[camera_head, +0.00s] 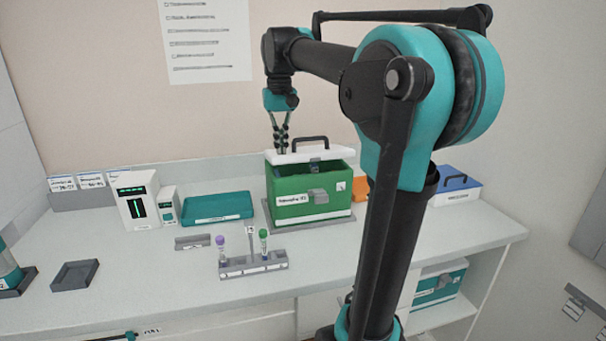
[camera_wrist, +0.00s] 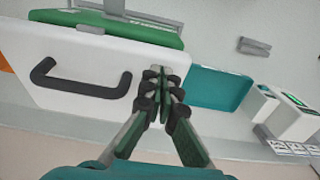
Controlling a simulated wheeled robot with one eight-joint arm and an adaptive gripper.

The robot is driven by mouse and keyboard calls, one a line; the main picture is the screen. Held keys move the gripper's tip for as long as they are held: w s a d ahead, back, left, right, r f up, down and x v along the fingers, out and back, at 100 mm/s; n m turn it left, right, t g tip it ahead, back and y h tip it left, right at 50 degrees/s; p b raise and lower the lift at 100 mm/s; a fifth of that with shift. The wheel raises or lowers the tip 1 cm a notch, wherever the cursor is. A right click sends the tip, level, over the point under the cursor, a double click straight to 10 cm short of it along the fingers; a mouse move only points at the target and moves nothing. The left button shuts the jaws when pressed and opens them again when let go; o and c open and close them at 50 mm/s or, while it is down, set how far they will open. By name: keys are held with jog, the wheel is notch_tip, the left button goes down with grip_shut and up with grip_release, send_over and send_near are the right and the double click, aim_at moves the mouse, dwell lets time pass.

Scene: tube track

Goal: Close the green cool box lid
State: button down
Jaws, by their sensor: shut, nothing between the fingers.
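The green cool box (camera_head: 309,207) stands on a grey base on the bench in the head view. Its white lid (camera_head: 313,154), with a black handle (camera_head: 310,143), is hinged at the back and stands partly open, with a gap above the front rim. My gripper (camera_head: 281,152) is shut and empty beside the lid's left end. In the wrist view my gripper (camera_wrist: 158,82) is at the edge of the white lid (camera_wrist: 90,82), apart from the handle (camera_wrist: 82,92). I cannot tell whether the fingers touch the lid. Part of the green box (camera_wrist: 110,30) shows beyond it.
A teal tray (camera_head: 217,207) and white devices (camera_head: 137,204) stand left of the box. A rack with tubes (camera_head: 253,264) is in front. A blue-lidded box (camera_head: 456,190) and an orange item (camera_head: 353,190) are to the right. The wall is close behind.

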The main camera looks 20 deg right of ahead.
aim_at(282, 156)
jog(key=shift+s+f, duration=0.15)
jog(key=shift+f, duration=0.05)
jog(key=shift+s+f, duration=0.2)
jog(key=shift+f, duration=0.45)
jog(key=shift+s+f, duration=0.15)
jog(key=shift+f, duration=0.5)
jog(key=shift+r, duration=4.05)
